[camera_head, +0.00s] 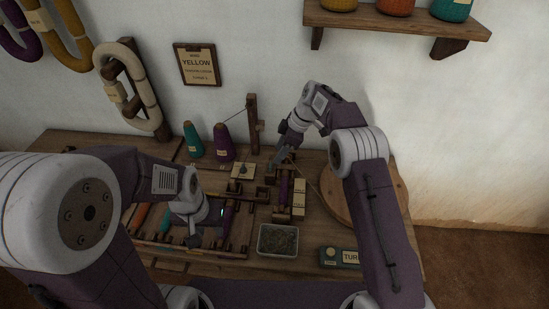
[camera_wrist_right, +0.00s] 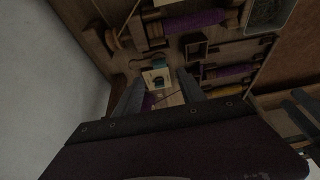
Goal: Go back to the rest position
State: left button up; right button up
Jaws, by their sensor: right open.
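My right gripper (camera_head: 279,157) is above the back middle of the wooden workbench (camera_head: 190,266), near a dark upright post (camera_head: 253,122). In the right wrist view my right gripper (camera_wrist_right: 160,86) has its two fingers apart, with nothing seen between them; a small pale card and purple yarn lie below. My left gripper (camera_head: 218,213) is low over a wooden tray (camera_head: 240,243) on the left of the bench. The tray holds coloured bobbins. Whether the left jaws are open or shut is too small to tell.
A teal cone (camera_head: 193,141) and a purple cone (camera_head: 224,144) stand at the back. A metal bin (camera_head: 278,241), a label box (camera_head: 341,257) and a round wooden board (camera_head: 331,205) are on the right. Yarn hanks hang at left.

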jog(key=shift+v, duration=0.85)
